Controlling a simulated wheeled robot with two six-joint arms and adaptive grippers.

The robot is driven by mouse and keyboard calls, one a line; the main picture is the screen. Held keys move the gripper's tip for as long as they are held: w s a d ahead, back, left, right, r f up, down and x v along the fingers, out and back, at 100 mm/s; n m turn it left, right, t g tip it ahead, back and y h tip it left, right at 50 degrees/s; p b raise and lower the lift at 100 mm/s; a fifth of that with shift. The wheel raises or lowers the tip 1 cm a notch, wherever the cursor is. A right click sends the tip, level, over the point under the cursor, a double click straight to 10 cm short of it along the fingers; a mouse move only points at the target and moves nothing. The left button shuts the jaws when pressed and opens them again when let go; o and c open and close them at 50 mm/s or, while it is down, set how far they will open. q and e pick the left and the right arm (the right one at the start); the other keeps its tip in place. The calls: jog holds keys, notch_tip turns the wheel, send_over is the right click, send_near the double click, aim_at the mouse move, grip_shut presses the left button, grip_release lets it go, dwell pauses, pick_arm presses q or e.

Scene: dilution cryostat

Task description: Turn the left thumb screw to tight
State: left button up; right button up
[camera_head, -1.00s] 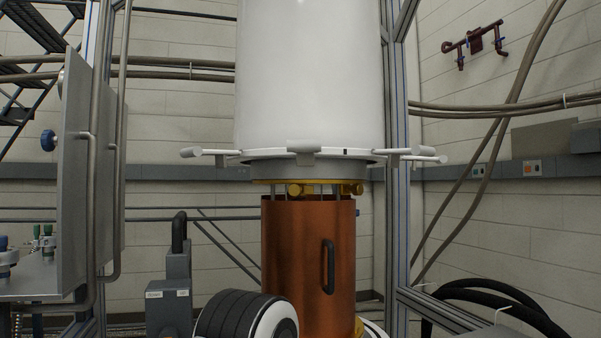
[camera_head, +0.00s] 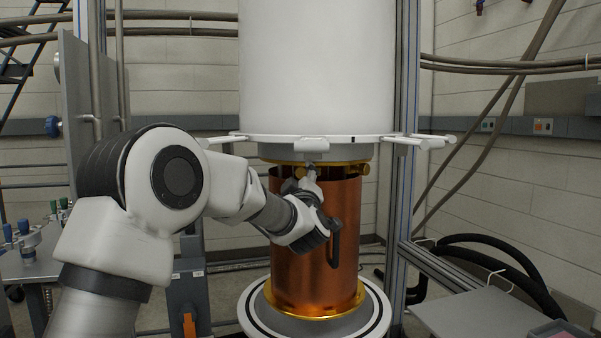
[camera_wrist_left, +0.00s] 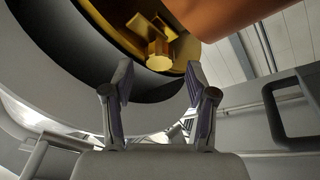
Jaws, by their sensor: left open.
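In the left wrist view a gold thumb screw (camera_wrist_left: 158,54) with a winged head sits under a dark ring, just beyond the fingertips. My left gripper (camera_wrist_left: 160,82) is open, with one finger on each side below the screw and nothing between them. In the head view my left gripper (camera_head: 309,180) reaches up in front of the copper can (camera_head: 290,260), close under the gold flange, and hides most of the screw there. Another gold screw (camera_head: 365,170) shows farther right under the flange. My right gripper is not in view.
The white vessel (camera_head: 315,70) hangs above, with several white handles (camera_head: 430,142) around its rim. A metal frame post (camera_head: 404,130) rises at right. A grey table (camera_head: 480,318) lies at lower right.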

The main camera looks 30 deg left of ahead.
pick_arm(q)
jog(key=shift+w+a+r, duration=0.15)
jog(key=shift+w+a, duration=0.2)
jog(key=shift+w, duration=0.15)
grip_shut()
jog(key=shift+m, duration=0.5)
jog(key=m+t, duration=0.1)
jog(key=m, duration=0.1)
jog(key=m+t+h+b, duration=0.1)
jog(key=m, duration=0.1)
jog(key=shift+s+m+h, duration=0.1)
jog(key=shift+m+h, duration=0.2)
jog(key=shift+m, duration=0.1)
jog(key=m+t+h, duration=0.1)
jog(key=m, duration=0.1)
jog(key=m+h, duration=0.1)
jog(key=m, duration=0.2)
jog(key=shift+t+h, duration=0.4)
jog(key=m+h, duration=0.1)
jog(key=m, duration=0.2)
jog(key=m+h, duration=0.2)
jog(key=m, duration=0.2)
jog(key=shift+a+t, duration=0.15)
jog(key=shift+t, duration=0.25)
jog(key=shift+m+h+p, duration=0.3)
jog(key=shift+m+h, duration=1.3)
jog(key=shift+m, duration=1.2)
